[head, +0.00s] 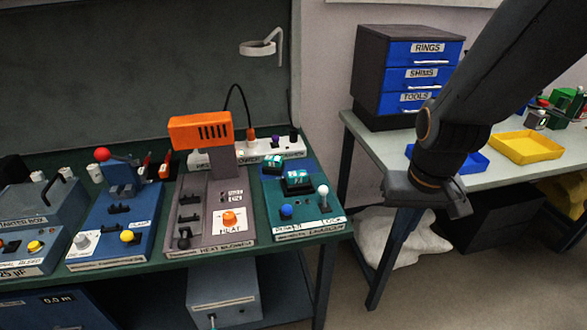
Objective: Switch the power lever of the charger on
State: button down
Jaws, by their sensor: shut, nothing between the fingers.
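A green-and-blue panel (300,220) at the right end of the dark green bench looks like the charger. Its small label text is hard to read. It carries a lever with a white ball top (323,190), a blue knob (286,211) and dark holders with teal blocks (297,179). The white-topped lever stands roughly upright; I cannot tell which position is on. My gripper (455,207) is right of the panel, past the bench end and in front of the pale table. It is shut and empty, touching nothing I can see. Its fingertips are hard to make out.
An orange-headed heat station (200,128) stands left of the panel. A white power strip (270,147) lies behind, with a lamp above. Blue drawers (424,75) and a yellow tray (526,147) are on the pale table. A gap separates the bench from that table.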

aim_at(287, 210)
jog(key=z, duration=0.5)
jog(key=k, duration=0.75)
jog(key=z, duration=0.05)
